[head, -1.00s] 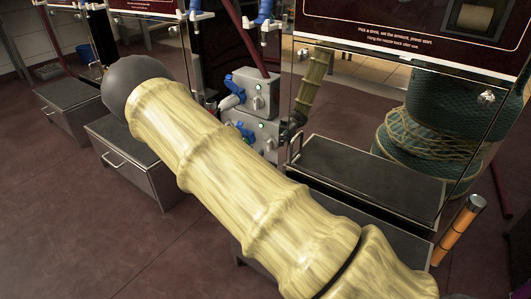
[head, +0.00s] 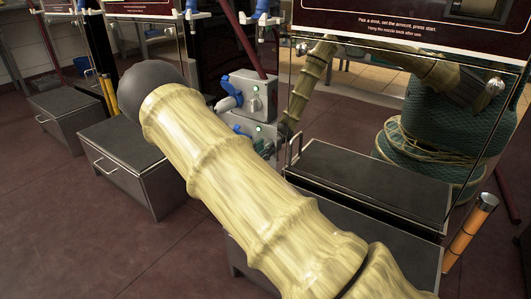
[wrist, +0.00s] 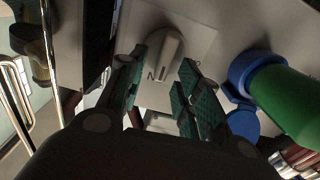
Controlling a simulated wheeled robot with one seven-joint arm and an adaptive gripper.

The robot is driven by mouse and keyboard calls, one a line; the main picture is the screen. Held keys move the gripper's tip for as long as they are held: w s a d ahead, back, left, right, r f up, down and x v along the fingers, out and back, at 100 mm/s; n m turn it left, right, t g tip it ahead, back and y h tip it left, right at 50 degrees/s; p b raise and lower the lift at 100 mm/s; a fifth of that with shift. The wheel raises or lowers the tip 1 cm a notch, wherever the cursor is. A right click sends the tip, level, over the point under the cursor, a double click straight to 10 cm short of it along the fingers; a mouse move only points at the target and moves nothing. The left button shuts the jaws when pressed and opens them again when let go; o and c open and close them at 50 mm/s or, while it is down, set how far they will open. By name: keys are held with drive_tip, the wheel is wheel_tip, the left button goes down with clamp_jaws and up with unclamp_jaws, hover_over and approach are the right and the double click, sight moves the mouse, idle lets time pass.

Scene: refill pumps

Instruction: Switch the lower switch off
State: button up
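Two grey switch boxes are stacked beside the pump's glass panel. The upper box (head: 254,97) shows a knob and a blue-collared plug in the head view. The lower box (head: 262,129) has a lit green lamp and is partly covered by my arm. In the wrist view, a light grey rotary switch (wrist: 166,55) stands on a pale plate, with part of a printed label, "N", below it. My gripper (wrist: 160,64) is open, with one finger at either side of the switch and visible gaps.
A green plug with a blue collar (wrist: 262,80) juts out right of the fingers. A dark cabinet (head: 375,185) with a metal handle stands beside the boxes. An orange cylinder (head: 468,230) is at the right. Glass nearby reflects my arm.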

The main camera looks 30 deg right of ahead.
drive_tip(key=shift+w+d, duration=0.2)
drive_tip(key=shift+d, duration=0.3)
clamp_jaws()
